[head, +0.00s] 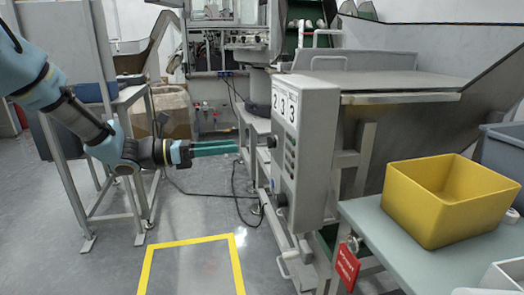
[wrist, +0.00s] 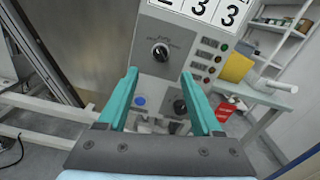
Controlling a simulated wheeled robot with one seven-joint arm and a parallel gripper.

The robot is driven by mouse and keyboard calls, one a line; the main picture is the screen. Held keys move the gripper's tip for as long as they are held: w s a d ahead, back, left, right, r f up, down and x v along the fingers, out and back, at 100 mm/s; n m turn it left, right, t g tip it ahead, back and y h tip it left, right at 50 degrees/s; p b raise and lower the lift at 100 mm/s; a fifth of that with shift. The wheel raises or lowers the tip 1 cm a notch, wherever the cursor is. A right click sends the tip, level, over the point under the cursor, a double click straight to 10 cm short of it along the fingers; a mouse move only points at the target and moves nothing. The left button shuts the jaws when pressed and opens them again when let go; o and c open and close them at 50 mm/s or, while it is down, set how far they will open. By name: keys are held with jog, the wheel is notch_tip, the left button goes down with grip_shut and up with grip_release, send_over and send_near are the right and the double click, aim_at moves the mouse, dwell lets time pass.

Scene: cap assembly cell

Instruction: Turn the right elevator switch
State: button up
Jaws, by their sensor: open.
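A grey control box (head: 310,150) with a white "2 3 3" label stands right of centre in the head view. It carries two dark rotary switches. The upper switch (head: 271,142) also shows in the wrist view (wrist: 160,51), just beyond the fingertips. The lower switch (head: 281,200) appears in the wrist view (wrist: 180,106) between the fingers, close to the right one. I cannot tell from the labels which one is the right elevator switch. My gripper (head: 238,146), with teal fingers, is open and empty, pointing at the box, apart from both switches; it also shows in the wrist view (wrist: 159,76).
A blue button (wrist: 139,100) and a column of small lamps (wrist: 206,67) are on the panel. A yellow bin (head: 440,205) stands on a table at right, with a red tag (head: 346,266) hanging nearby. Open floor with a yellow outline (head: 190,241) lies below my arm.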

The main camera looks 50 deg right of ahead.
aim_at(272, 142)
jog(key=x, duration=0.9)
jog(key=shift+s+d, duration=0.15)
jog(key=shift+s, duration=0.05)
grip_shut()
